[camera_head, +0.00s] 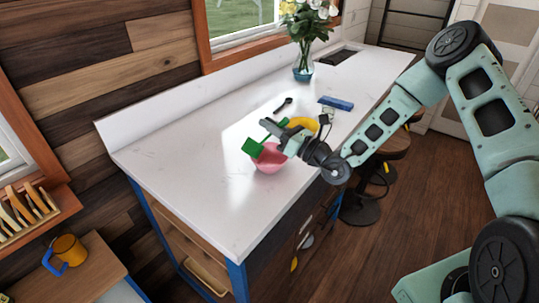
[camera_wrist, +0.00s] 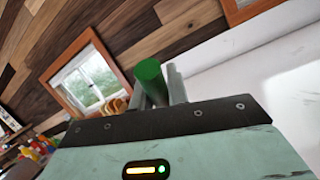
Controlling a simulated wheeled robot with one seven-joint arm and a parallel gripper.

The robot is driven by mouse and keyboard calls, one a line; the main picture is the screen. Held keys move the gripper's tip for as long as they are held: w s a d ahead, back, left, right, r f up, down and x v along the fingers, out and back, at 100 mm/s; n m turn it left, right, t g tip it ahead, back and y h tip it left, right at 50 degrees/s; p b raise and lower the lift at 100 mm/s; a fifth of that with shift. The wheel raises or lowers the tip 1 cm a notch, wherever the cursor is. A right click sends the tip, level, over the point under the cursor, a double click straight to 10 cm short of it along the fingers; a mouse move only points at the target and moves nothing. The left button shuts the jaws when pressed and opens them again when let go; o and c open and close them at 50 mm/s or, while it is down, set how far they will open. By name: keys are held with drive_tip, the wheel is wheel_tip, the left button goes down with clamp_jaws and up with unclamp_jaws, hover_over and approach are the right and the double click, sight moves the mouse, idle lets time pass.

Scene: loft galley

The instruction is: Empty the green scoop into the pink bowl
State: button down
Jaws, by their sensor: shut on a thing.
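The green scoop (camera_head: 253,147) is held over the pink bowl (camera_head: 270,160) in the head view, its head above the bowl's left rim. My gripper (camera_head: 272,127) is shut on the scoop's handle. The wrist view shows the end of the green handle (camera_wrist: 149,72) between my gripper's fingers (camera_wrist: 165,90). The bowl stands upright on the white counter. The scoop and gripper partly cover the bowl. I cannot tell what is inside the scoop or the bowl, or whether the scoop touches the rim.
A yellow curved object (camera_head: 303,124) lies just behind my gripper. A dark spoon (camera_head: 284,104), a blue block (camera_head: 337,103) and a flower vase (camera_head: 303,66) are farther back on the white counter (camera_head: 185,165). The counter left of the bowl is clear.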

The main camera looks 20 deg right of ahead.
drive_tip(key=shift+w+d+m+t+b, duration=0.3)
drive_tip(key=shift+d+m+t, duration=0.15)
drive_tip(key=shift+m, duration=0.35)
drive_tip(key=shift+w+d+f+m+t+h+b, duration=0.1)
drive_tip(key=shift+d+f+m+t+h+b, duration=0.15)
drive_tip(key=shift+f+m+b, duration=0.25)
drive_tip(key=shift+w+d+f+m+t+h+b, duration=0.1)
drive_tip(key=shift+d+f+m+t+h+b, duration=0.1)
drive_tip(key=shift+d+f+m+b, duration=0.3)
idle(0.4)
drive_tip(key=shift+w+d+m+t+h+b, duration=0.15)
drive_tip(key=shift+d+m+t+h+b, duration=0.15)
drive_tip(key=shift+m, duration=0.35)
drive_tip(key=shift+w+d+m+t+h+b, duration=0.1)
drive_tip(key=shift+w+d+m+h+b, duration=0.2)
drive_tip(key=shift+m, duration=0.35)
